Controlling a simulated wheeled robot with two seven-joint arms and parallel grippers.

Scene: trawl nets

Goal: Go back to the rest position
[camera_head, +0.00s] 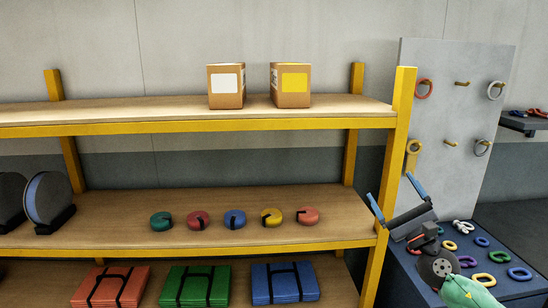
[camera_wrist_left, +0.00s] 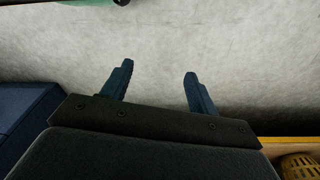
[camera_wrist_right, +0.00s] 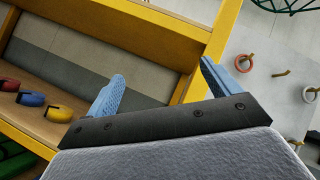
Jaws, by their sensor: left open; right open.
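My right gripper (camera_head: 393,195) is raised at the right end of the shelf, in front of its yellow post. Its two blue fingers are apart with nothing between them. The right wrist view shows the same open gripper (camera_wrist_right: 162,85), with the yellow post behind it. My left gripper (camera_wrist_left: 160,82) shows only in the left wrist view. Its fingers are spread and empty above a pale grey floor. The left arm is outside the head view.
A yellow-framed shelf (camera_head: 200,127) holds two boxes, several coloured rolls and strapped bundles. A grey pegboard (camera_head: 440,100) with rings stands right of it. Below is a dark blue table (camera_head: 500,240) with coloured rings. A yellow basket (camera_wrist_left: 299,167) shows at the left wrist view's lower right.

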